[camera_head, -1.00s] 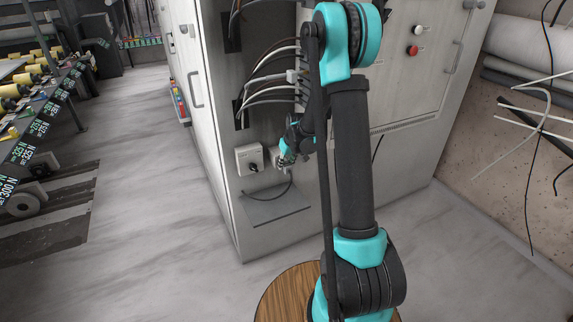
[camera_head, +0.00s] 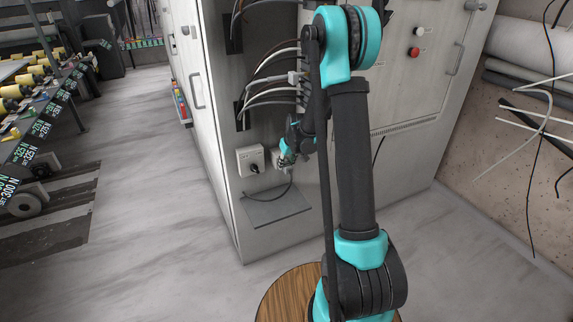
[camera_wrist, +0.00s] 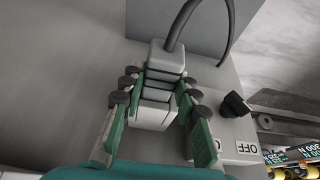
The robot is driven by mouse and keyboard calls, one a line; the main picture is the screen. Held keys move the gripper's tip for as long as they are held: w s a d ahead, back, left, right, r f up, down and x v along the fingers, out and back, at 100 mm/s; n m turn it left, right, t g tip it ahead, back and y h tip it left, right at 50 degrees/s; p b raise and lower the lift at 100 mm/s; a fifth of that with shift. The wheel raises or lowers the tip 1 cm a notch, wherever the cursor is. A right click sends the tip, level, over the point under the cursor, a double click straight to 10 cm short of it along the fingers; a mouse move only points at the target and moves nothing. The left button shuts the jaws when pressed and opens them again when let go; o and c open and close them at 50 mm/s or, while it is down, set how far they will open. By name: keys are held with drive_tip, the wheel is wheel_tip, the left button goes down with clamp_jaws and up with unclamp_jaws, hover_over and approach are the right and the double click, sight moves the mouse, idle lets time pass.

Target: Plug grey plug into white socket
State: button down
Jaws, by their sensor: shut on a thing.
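The grey plug (camera_wrist: 166,58) is between the fingers of my gripper (camera_wrist: 163,88) in the wrist view, with its dark cable leaving at the top. My gripper is shut on the plug; it also shows in the head view (camera_head: 286,158), low in front of the cabinet. The white socket (camera_wrist: 153,115) shows just beyond the plug, between the fingers. Plug and socket look lined up and very close; I cannot tell whether they touch. In the head view the gripper largely hides the socket and the plug.
A switch box (camera_head: 250,160) with a black knob (camera_wrist: 235,105) and an OFF label stands beside the socket. A grey slab (camera_head: 276,207) lies below, with the plug's cable above it. Several cables (camera_head: 270,95) hang on the cabinet above.

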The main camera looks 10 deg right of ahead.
drive_tip(key=shift+w+a, duration=0.15)
drive_tip(key=shift+w, duration=0.35)
drive_tip(key=c, duration=1.1)
unclamp_jaws()
drive_tip(key=shift+o, duration=0.2)
drive_tip(key=shift+s, duration=0.15)
drive_tip(key=s+d, duration=0.3)
drive_tip(key=s, duration=0.6)
drive_tip(key=shift+s, duration=0.15)
drive_tip(key=shift+r, duration=0.1)
drive_tip(key=v, duration=1.1)
drive_tip(key=shift+s+r, duration=0.25)
drive_tip(key=shift+r, duration=0.1)
